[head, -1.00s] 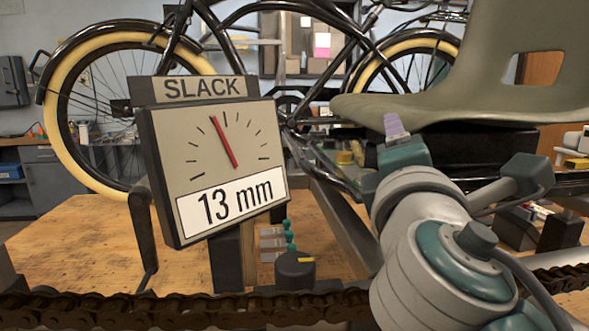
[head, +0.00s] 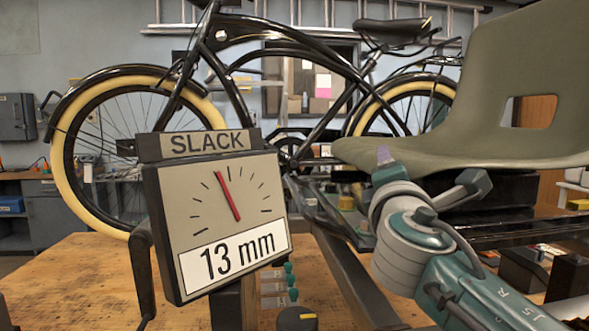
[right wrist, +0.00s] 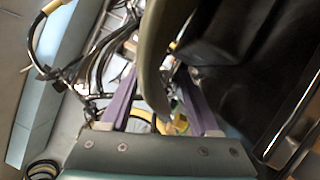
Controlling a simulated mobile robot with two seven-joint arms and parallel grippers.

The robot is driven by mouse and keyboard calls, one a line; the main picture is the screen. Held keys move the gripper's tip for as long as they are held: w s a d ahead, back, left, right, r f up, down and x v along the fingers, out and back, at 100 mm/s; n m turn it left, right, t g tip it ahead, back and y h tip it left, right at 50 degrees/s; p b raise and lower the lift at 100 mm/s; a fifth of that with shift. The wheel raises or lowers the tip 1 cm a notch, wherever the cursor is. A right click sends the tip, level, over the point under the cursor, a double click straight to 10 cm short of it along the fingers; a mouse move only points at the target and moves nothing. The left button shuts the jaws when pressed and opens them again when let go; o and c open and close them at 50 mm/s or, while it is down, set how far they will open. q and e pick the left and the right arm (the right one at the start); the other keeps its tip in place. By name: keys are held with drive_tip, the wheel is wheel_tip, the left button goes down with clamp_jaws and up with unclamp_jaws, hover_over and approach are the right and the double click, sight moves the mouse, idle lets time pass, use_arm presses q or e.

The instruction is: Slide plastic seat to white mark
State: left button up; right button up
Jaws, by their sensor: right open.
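The olive-grey plastic seat (head: 440,148) spans the right side of the head view, its front lip pointing left. My right gripper (head: 384,155) is at this front part, and one purple finger shows against the seat. In the right wrist view the two purple fingers of the gripper (right wrist: 158,103) are apart, with the seat's edge (right wrist: 153,60) between them. A gap shows on both sides of the edge, so the jaws are not shut on it. I cannot make out the white mark. My left gripper is not in view.
A gauge labelled SLACK (head: 222,220) reads 13 mm in front of the wooden bench (head: 70,275). Dark frame rails (head: 345,270) run below the seat. A black bicycle (head: 290,65) stands behind. A dark crank handle (head: 142,260) hangs left of the gauge.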

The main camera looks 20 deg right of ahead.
drive_tip(key=shift+c, duration=0.2)
clamp_jaws()
idle(1.1)
